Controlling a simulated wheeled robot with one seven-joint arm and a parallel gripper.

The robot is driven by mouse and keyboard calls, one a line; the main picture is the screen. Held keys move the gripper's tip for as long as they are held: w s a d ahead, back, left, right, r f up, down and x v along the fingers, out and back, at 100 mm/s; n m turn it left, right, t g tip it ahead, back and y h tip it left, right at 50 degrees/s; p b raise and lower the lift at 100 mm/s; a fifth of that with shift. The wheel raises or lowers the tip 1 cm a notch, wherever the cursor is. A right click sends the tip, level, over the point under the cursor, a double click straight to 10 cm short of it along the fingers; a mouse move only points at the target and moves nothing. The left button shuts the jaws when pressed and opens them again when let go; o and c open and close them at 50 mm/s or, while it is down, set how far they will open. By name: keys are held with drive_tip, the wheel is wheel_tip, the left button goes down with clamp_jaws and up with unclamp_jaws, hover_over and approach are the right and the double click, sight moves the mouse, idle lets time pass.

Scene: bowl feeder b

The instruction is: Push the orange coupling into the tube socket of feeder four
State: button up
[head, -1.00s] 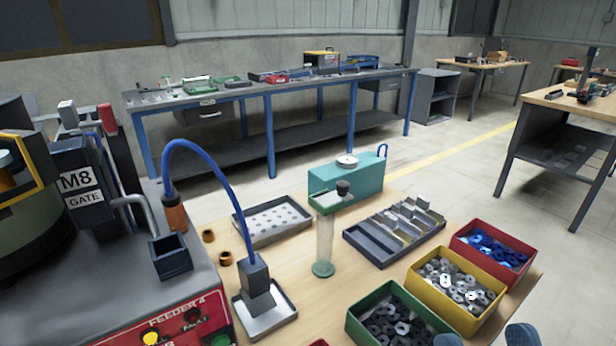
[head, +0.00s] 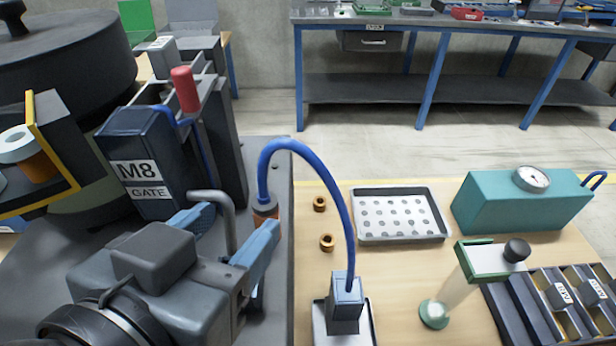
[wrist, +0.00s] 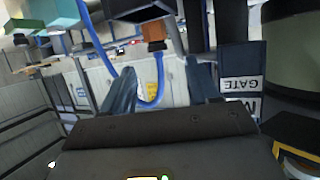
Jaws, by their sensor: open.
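The orange coupling (head: 267,212) is on the end of the blue hose (head: 343,215), at the edge of feeder four's grey top. Its lower part is hidden behind my gripper finger in the head view. My gripper (head: 238,220) is open and empty, with its two blue-grey fingers on the near side of the coupling. In the wrist view the coupling (wrist: 154,38) shows beyond the gap between the fingertips (wrist: 162,75), apart from them. The tube socket cannot be made out; whether the coupling is seated in it cannot be told.
The M8 gate block (head: 140,165) and a bent grey pipe (head: 222,212) stand close to the left. The hose runs to a dark block (head: 345,300) on a tray. Loose orange rings (head: 327,242), a perforated tray (head: 400,213) and a teal gauge box (head: 510,205) are on the table.

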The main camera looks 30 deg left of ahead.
sight(261, 202)
drive_tip(key=shift+w+a+f, duration=0.1)
drive_tip(key=shift+w+a, duration=0.1)
drive_tip(key=x, duration=0.7)
drive_tip(key=shift+w+d, duration=0.15)
drive_tip(key=shift+d, duration=0.1)
drive_tip(key=shift+c, duration=0.3)
drive_tip(key=c, duration=1)
